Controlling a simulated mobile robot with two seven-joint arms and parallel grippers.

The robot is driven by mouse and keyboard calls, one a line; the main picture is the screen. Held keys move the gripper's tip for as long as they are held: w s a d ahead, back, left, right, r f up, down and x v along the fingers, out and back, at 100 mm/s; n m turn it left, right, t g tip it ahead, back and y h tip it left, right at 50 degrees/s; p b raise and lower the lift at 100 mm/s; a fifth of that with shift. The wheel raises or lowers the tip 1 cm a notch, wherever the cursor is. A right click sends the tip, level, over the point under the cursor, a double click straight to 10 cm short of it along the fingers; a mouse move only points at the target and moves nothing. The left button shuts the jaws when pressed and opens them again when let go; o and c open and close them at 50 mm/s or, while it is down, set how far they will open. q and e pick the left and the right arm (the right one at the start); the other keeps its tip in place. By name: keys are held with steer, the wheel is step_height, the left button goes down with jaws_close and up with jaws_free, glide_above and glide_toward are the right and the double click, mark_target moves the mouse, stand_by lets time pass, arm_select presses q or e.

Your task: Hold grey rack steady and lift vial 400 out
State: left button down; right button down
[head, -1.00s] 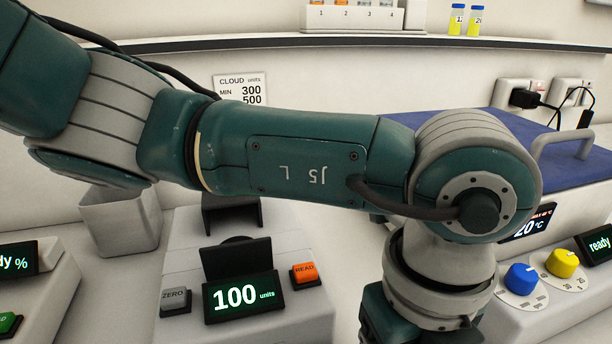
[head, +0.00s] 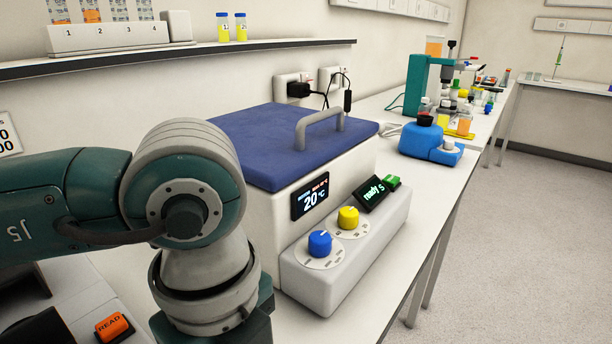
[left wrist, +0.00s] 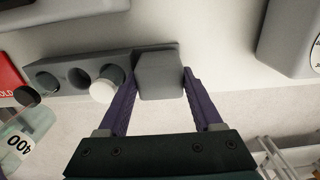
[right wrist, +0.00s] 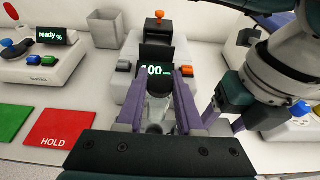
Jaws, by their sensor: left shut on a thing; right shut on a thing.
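The grey rack (left wrist: 125,64) runs across the upper left of the left wrist view, with open holes and a white-topped piece (left wrist: 104,88) in it. My left gripper (left wrist: 168,78) is shut on the rack's end block; the gripper also shows in the right wrist view (right wrist: 222,122). Vial 400 (left wrist: 28,133) is at the left edge of the left wrist view, tilted, with a dark cap, seemingly clear of the holes. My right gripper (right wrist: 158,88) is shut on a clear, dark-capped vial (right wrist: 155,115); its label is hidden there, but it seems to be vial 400. The head view shows neither gripper's fingers.
A reader with a lit display (right wrist: 153,71) stands just beyond the right gripper. A red HOLD mat (right wrist: 62,128) and green mat (right wrist: 14,124) lie left. A blue-lidded bath (head: 270,145) with knobs stands right of my left arm. A shelf (head: 180,57) runs above.

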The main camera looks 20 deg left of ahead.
arm_select(q)
jaws_free()
steer(key=shift+r, duration=0.1)
